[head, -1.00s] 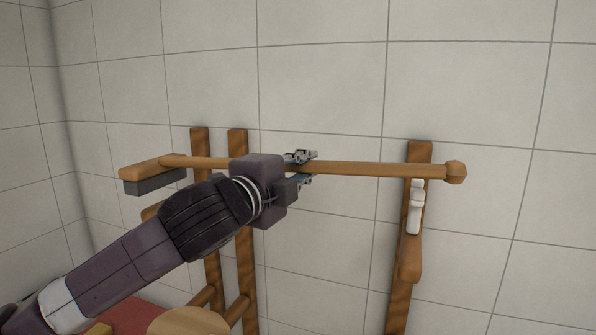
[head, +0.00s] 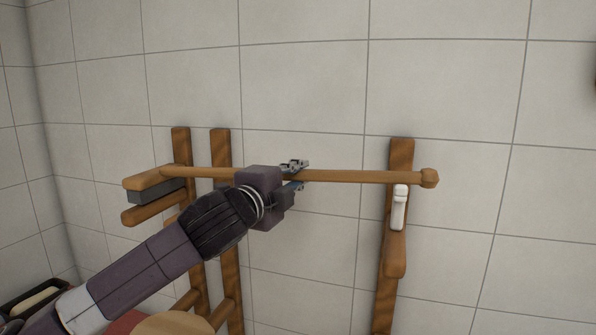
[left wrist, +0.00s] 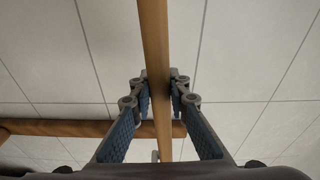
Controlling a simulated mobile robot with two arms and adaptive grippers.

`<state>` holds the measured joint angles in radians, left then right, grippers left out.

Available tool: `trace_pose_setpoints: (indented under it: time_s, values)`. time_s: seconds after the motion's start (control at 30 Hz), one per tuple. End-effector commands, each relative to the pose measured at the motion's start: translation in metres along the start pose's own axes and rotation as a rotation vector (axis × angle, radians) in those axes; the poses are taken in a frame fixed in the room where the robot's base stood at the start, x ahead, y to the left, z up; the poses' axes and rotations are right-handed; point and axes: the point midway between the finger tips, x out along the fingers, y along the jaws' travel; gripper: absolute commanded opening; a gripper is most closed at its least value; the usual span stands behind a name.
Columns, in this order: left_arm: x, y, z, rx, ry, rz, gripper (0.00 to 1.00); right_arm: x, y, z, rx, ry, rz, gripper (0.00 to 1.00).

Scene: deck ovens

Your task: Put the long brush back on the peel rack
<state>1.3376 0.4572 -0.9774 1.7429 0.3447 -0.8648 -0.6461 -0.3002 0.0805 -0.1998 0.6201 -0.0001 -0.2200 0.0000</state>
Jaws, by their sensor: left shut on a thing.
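The long brush has a wooden handle (head: 355,177) with a knob at its right end and a head with dark grey bristles (head: 157,191) at its left end. It lies nearly level in front of the peel rack's wooden uprights (head: 401,152). My left gripper (head: 295,176) is shut on the handle near its middle; the left wrist view shows the handle (left wrist: 154,35) between the fingers (left wrist: 158,88). The handle passes just above a white hook (head: 399,208) on the right upright; whether they touch cannot be told. My right gripper is not in view.
Wooden pegs (head: 145,213) stick out from the rack, one below the brush head. A round wooden piece (head: 172,325) is at the bottom. A dark tray (head: 18,303) with a pale item stands at lower left. The tiled wall (head: 460,80) is bare above.

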Motion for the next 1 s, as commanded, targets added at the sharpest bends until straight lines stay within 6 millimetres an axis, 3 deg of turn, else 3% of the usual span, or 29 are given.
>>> trace_pose_setpoints:
  time_s: [0.3,0.33,0.5,0.83,1.0]
  values:
    - [-0.001,-0.001,0.0,0.005,0.0,-0.004,0.0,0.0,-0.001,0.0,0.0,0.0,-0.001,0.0]
    - [-0.001,-0.001,0.0,0.005,0.0,-0.004,0.19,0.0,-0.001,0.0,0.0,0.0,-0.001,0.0]
    - [0.0,0.0,0.0,0.003,0.0,-0.003,0.36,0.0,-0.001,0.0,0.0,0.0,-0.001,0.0]
    - [-0.002,0.002,0.0,-0.002,0.0,0.002,0.36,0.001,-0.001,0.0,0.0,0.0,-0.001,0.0]
    - [-0.017,0.002,0.001,0.0,0.0,0.0,0.36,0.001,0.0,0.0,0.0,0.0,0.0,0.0]
